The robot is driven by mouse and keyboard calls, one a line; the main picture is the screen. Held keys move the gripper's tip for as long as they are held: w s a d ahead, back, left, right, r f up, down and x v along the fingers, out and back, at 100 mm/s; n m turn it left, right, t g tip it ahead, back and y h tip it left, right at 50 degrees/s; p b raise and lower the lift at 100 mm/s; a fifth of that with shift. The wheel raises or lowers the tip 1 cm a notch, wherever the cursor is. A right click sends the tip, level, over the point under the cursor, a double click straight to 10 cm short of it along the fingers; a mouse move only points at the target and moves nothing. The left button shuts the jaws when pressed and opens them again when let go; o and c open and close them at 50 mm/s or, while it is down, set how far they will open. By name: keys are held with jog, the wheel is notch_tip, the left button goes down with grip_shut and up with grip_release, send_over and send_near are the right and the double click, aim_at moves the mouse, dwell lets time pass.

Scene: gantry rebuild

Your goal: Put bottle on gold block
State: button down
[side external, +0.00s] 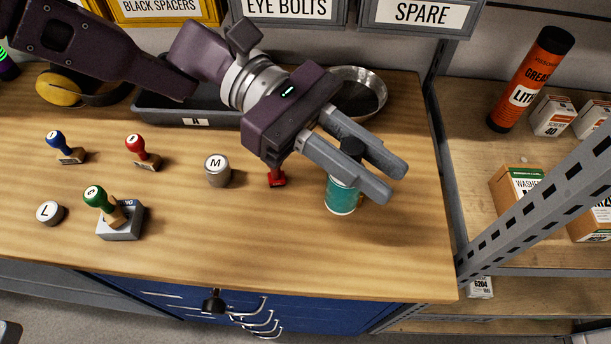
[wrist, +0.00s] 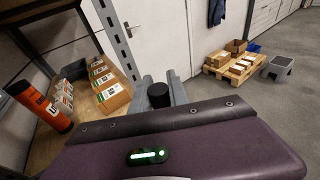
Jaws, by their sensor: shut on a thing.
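My gripper (side external: 391,181) is shut on a bottle (side external: 342,195) with a teal body and a black cap, at the right part of the wooden bench. In the wrist view, the black cap of the bottle (wrist: 159,95) shows between the fingers of my gripper (wrist: 162,82). I cannot make out a gold block in either view.
On the bench (side external: 260,245) stand several stamps, one green-handled (side external: 95,196) on a grey block (side external: 121,225), plus weights L (side external: 49,212) and M (side external: 217,169). A metal bowl (side external: 372,80) is behind; a shelf post (side external: 443,180) is right.

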jog(key=w+d+r+n+t+h, duration=0.2)
jog(key=w+d+r+n+t, duration=0.15)
jog(key=w, duration=0.35)
notch_tip(320, 180, down, 10)
jog(key=shift+a+r+t, duration=0.2)
jog(key=shift+a+t, duration=0.25)
jog(key=shift+w+f, duration=0.1)
jog(key=c, duration=1.3)
grip_release()
jog(key=v, duration=1.2)
jog(key=shift+r, duration=0.25)
